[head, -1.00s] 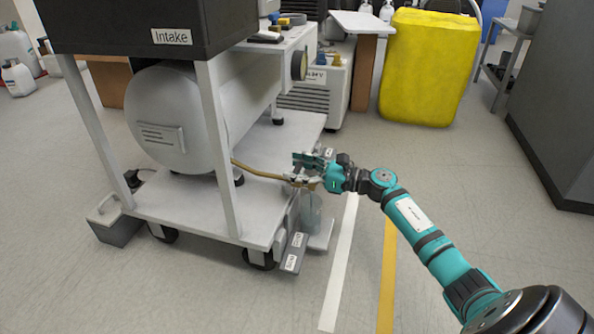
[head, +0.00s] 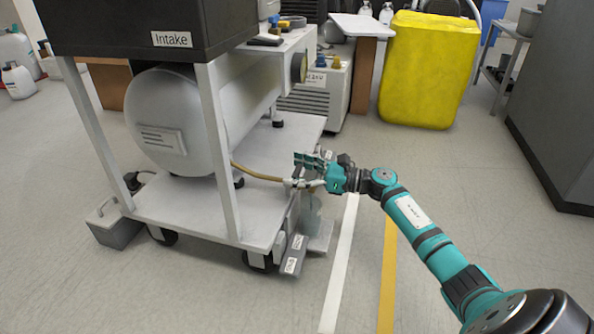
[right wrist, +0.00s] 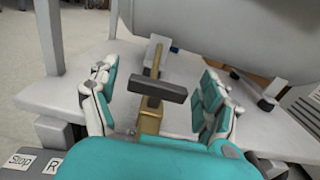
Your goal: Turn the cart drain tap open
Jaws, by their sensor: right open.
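The cart (head: 195,205) is a white frame with a grey tank (head: 165,120) on its lower deck. A brass drain pipe (head: 258,173) runs from under the tank to the deck's right edge. In the right wrist view the drain tap (right wrist: 160,92) has a dark crossbar handle on a brass body (right wrist: 150,120). My right gripper (head: 312,170) is at the pipe's outer end and largely hides the tap in the head view. In the right wrist view this gripper (right wrist: 157,75) is open, its fingers on either side of the handle with visible gaps. My left gripper is out of view.
A clear container (head: 311,212) stands below the tap beside the cart. Pedals (head: 293,255) stick out at the cart's front right corner. A yellow bin (head: 425,70) and a grey cabinet (head: 555,110) stand farther right. The floor between is clear.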

